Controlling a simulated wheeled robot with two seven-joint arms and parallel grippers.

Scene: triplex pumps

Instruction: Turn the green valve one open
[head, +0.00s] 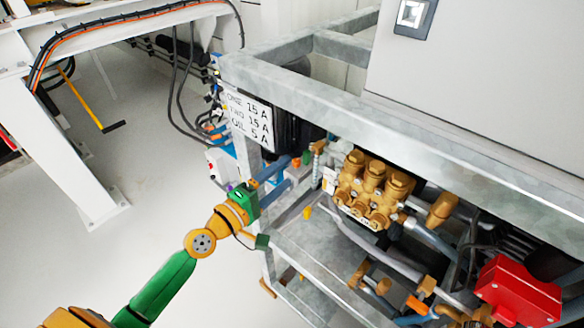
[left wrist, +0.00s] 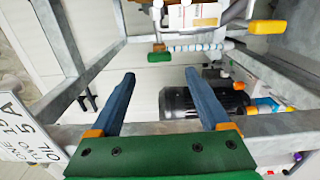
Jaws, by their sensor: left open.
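My left gripper (head: 285,174) is at the left corner of the pump frame, its blue fingers pointing into the frame. In the left wrist view my left gripper (left wrist: 159,73) has its two fingers wide apart with nothing between them. A small green valve handle (left wrist: 159,57) shows just beyond the fingertips, roughly centred between them, beside a pale blue-white fitting. I cannot tell the exact gap between the fingertips and the handle. A yellow handle (left wrist: 267,27) is farther right. My right gripper does not show.
Grey metal frame beams (head: 420,125) run above and beside the gripper. A sign (head: 246,117) hangs on the frame corner. A black motor (left wrist: 180,104) lies behind the fingers. A brass pump (head: 372,188) and a red box (head: 517,292) are to the right.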

